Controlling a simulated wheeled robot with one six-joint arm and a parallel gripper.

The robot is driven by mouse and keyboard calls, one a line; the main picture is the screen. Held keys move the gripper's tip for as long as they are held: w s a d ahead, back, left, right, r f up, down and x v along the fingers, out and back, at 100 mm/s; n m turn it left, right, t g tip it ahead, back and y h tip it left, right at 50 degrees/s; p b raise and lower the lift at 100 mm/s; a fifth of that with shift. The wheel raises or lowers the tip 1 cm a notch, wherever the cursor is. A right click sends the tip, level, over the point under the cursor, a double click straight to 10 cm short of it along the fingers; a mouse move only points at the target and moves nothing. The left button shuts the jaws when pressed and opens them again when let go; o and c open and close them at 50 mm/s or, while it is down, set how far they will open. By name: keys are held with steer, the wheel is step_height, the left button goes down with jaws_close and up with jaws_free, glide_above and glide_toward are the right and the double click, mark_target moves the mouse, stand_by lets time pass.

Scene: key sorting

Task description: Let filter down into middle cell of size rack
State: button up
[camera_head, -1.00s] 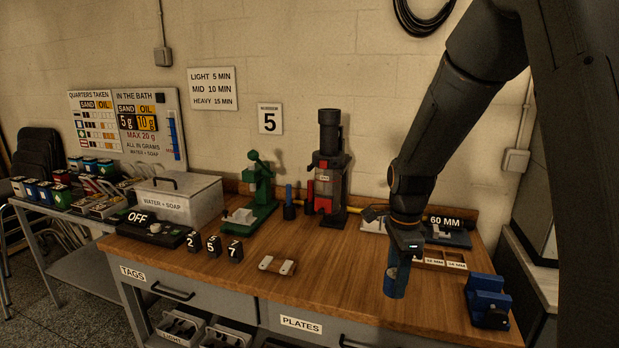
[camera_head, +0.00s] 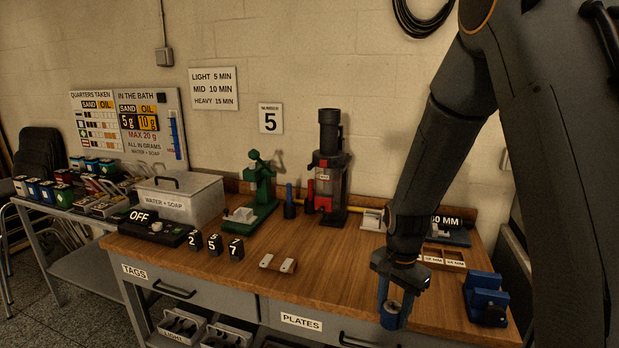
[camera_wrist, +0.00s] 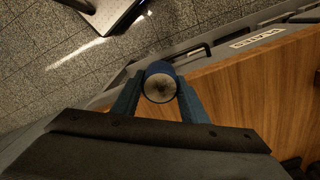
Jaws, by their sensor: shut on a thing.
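My gripper (camera_head: 396,302) is shut on a blue cylindrical filter (camera_wrist: 160,84). In the wrist view its round, pale grey end faces the camera, with a finger on either side. In the head view the filter hangs by the table's front edge, in front of the size rack and to its left, apart from it. The size rack (camera_head: 443,252) is a low wooden tray with cells and white labels on its front. My arm hides its left part, so the middle cell is not clearly seen.
A blue vise-like block (camera_head: 486,298) stands right of the rack. A grey-blue device marked 60 MM (camera_head: 449,236) is behind it. The front middle of the tabletop (camera_head: 330,285) is clear.

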step_height(320, 180, down, 10)
steer(key=s+n, duration=0.2)
steer(key=n, duration=0.8)
steer(key=shift+s+a, duration=0.2)
steer(key=shift+a, duration=0.05)
steer(key=shift+r, duration=0.1)
